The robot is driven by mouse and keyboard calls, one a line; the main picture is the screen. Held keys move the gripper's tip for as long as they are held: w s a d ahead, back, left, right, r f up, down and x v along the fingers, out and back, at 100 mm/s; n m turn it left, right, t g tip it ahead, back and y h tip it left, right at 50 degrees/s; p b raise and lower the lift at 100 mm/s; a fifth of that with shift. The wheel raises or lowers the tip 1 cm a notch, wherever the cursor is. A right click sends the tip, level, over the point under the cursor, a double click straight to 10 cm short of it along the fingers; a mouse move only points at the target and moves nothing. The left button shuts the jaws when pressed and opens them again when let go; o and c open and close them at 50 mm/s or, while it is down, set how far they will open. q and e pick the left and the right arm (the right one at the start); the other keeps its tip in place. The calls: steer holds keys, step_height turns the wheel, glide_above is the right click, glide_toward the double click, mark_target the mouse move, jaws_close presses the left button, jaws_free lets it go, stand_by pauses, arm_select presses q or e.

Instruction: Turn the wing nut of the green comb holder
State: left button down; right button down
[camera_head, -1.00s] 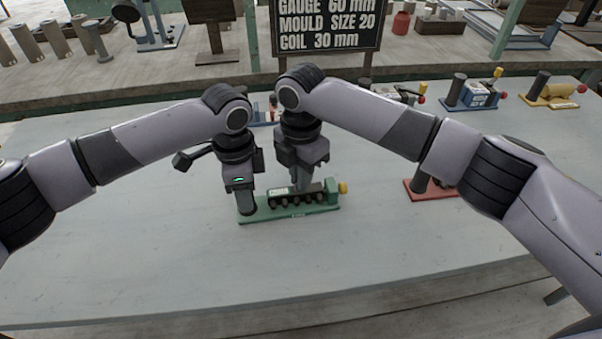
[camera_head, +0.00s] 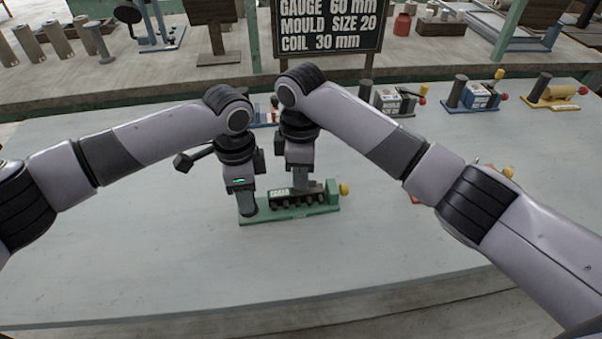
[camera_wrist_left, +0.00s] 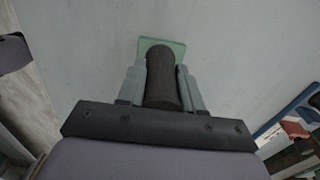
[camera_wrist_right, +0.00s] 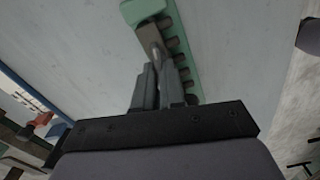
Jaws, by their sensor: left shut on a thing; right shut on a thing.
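The green comb holder (camera_head: 313,209) lies on the table, with several dark pegs along its dark bar and a yellow knob (camera_head: 343,189) at its right end. My left gripper (camera_head: 243,193) is shut around the dark upright post (camera_wrist_left: 162,78) at the holder's left end, seen in the left wrist view. My right gripper (camera_head: 301,181) points down onto the holder's middle, behind the pegs.
Other holders stand at the back right: a blue one (camera_head: 476,95), a yellow one (camera_head: 553,92) and a grey-green one (camera_head: 397,98). A red one is mostly hidden behind my right arm. The table front is clear. A sign (camera_head: 330,22) stands behind.

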steer(key=m, duration=0.6)
steer(key=shift+w, duration=0.2)
steer(key=m, duration=0.6)
steer(key=shift+w+d, duration=0.1)
steer(key=shift+d, duration=0.05)
steer(key=shift+m, duration=0.3)
steer(key=c, duration=1.2)
jaws_free()
steer(key=shift+r, duration=0.1)
step_height(320, 180, up, 12)
steer(key=shift+d+f, duration=0.1)
arm_select(q)
steer(key=c, duration=0.7)
jaws_free()
